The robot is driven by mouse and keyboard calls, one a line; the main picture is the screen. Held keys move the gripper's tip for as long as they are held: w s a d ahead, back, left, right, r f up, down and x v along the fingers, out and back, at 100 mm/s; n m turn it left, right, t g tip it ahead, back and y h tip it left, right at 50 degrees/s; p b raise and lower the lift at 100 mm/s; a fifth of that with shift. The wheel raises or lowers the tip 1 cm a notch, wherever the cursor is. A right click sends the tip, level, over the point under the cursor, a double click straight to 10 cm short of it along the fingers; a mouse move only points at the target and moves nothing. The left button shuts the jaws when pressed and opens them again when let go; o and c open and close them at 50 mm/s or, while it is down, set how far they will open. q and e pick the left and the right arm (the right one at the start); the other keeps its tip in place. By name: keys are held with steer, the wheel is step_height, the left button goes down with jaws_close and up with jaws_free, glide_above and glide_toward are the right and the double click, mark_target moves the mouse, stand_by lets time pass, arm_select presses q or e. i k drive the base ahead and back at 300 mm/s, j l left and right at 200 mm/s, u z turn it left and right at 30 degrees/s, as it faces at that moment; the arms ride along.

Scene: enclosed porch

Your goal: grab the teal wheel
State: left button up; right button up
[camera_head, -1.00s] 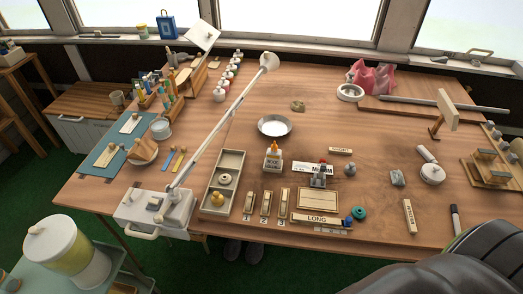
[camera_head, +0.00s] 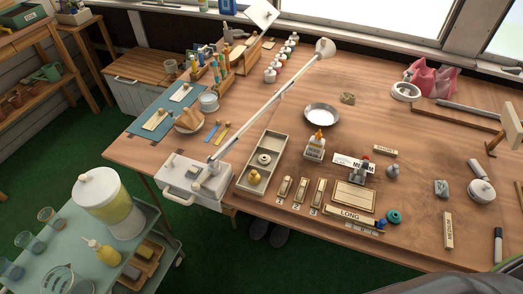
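The teal wheel (camera_head: 394,216) is a small round teal piece lying on the wooden table near its front edge. It sits just right of the board labelled LONG (camera_head: 350,214), with a small blue piece (camera_head: 381,225) close beside it. No gripper shows in the head view.
A divided wooden tray (camera_head: 277,147), a glue bottle (camera_head: 315,146) and a metal bowl (camera_head: 322,116) stand left of the wheel. A cart (camera_head: 150,233) with a drink dispenser (camera_head: 105,202) stands lower left.

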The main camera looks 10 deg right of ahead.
mark_target(393, 217)
steer(key=k+l+z, duration=0.1)
steer(key=z, duration=1.55)
